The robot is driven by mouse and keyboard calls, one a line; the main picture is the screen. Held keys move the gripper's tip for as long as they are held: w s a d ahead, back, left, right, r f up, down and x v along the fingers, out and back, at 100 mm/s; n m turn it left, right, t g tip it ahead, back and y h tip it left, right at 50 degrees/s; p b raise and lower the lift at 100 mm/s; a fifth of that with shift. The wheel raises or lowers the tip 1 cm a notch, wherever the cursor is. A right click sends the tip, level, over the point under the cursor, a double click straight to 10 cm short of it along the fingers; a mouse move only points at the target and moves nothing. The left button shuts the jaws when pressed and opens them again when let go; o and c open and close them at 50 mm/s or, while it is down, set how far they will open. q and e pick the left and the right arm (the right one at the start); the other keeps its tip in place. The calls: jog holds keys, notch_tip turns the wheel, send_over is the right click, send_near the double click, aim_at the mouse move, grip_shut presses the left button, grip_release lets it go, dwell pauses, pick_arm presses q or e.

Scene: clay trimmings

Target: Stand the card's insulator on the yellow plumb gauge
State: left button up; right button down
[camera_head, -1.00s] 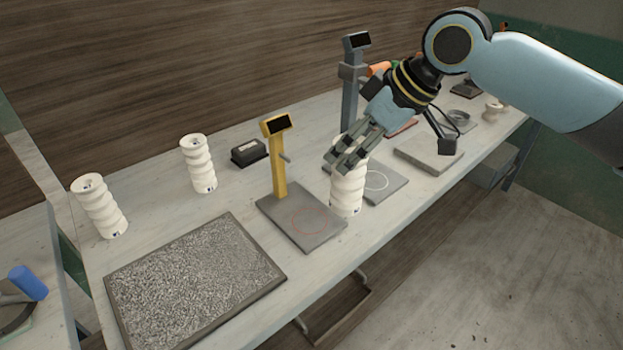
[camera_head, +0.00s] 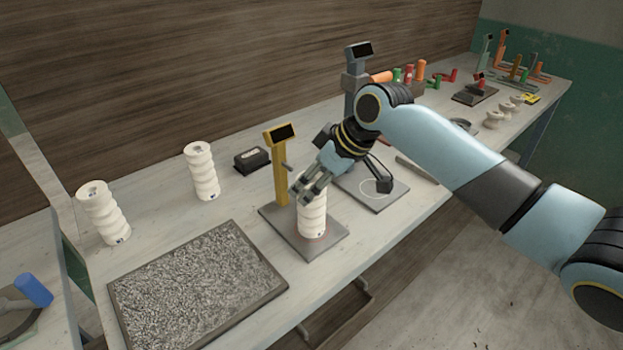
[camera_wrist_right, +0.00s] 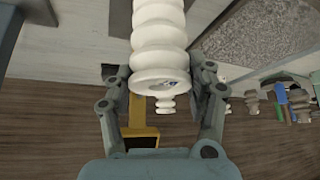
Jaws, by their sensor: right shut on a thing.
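My right gripper (camera_head: 311,190) is shut on a white ribbed insulator (camera_head: 313,217), gripping its upper part; the insulator (camera_wrist_right: 158,45) also shows between the fingers in the right wrist view. It is upright over the grey plate (camera_head: 275,218) of the yellow plumb gauge (camera_head: 280,178), its foot within the red ring. I cannot tell whether the foot touches the plate. The gauge has a dark display on top. Two similar insulators stand on the bench, one at the far left (camera_head: 103,213) and one further back (camera_head: 201,171). My left gripper is not in view. I cannot make out a card.
A speckled grey tray (camera_head: 283,285) lies in front left. A small black box (camera_head: 252,160) sits behind the gauge. A grey gauge (camera_head: 357,55) with a white-ringed plate (camera_head: 395,200) stands to the right. Smaller insulators (camera_head: 493,120) lie at the far right.

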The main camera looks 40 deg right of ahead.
jog(key=shift+c, duration=2.2)
grip_release()
jog(key=shift+s+r, duration=0.1)
jog(key=shift+r, duration=0.1)
jog(key=v, duration=1.1)
jog(key=shift+s+r, duration=0.15)
jog(key=shift+r, duration=0.15)
jog(key=shift+d, duration=0.1)
